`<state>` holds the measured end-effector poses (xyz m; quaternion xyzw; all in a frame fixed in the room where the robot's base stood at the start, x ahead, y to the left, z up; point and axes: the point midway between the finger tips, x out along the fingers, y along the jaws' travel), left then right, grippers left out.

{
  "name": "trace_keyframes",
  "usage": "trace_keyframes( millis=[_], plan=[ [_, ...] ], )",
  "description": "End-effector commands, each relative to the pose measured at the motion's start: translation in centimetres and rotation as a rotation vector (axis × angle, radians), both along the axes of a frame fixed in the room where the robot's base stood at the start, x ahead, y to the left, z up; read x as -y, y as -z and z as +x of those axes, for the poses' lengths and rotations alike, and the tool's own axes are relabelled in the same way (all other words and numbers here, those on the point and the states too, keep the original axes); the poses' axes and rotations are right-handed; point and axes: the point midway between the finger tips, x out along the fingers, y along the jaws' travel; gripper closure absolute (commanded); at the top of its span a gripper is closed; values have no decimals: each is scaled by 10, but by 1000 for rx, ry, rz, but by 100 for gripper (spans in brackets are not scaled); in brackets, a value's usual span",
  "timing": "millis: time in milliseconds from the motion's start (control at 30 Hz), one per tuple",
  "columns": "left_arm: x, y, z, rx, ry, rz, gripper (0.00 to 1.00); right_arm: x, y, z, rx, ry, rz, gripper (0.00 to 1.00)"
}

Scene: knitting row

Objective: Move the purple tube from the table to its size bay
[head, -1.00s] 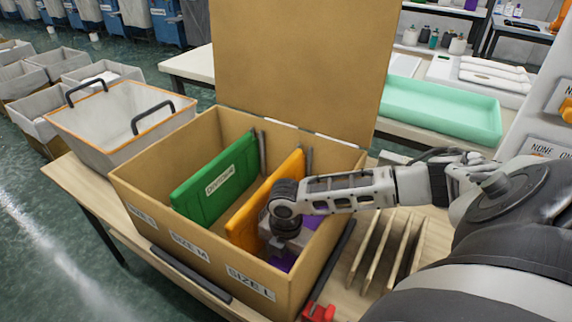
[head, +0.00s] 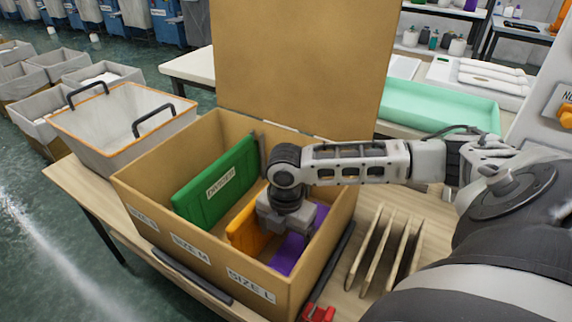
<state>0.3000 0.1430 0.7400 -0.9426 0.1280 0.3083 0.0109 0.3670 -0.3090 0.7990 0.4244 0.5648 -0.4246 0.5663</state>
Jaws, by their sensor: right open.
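The purple tube (head: 289,254) lies in the SIZE L bay of the open cardboard box (head: 207,252), at the box's right side. It is partly hidden by my right gripper. My right gripper (head: 284,222) is inside the box, above the orange divider (head: 245,232) and beside the tube. It is open, and its fingertips are partly hard to make out. The green divider (head: 215,185) stands to the left, between the SIZE S and SIZE M bays. My left gripper is not in view.
A grey bin with black handles (head: 125,138) stands left of the box. A wooden rack (head: 385,245) and a red object (head: 318,313) are at right on the table (head: 72,185). The box lid (head: 300,60) stands up behind.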

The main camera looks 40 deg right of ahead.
Motion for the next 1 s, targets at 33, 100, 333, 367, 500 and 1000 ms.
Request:
trace_keyframes(
  millis=[33, 100, 333, 367, 500, 1000],
  plan=[
    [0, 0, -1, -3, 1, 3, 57, 0, -10, 0, 2, 0, 0, 16],
    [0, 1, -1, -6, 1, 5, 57, 0, -19, 0, 1, -1, -1, 16],
    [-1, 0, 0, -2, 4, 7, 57, 0, -31, 0, 0, 0, 0, 16],
    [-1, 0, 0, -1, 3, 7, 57, 0, -31, 0, 0, 0, 0, 16],
    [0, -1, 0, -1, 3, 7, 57, 0, -31, 0, 0, 0, 1, 16],
    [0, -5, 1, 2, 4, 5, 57, -4, -45, 4, 28, 41, 64, 16]
  ],
)
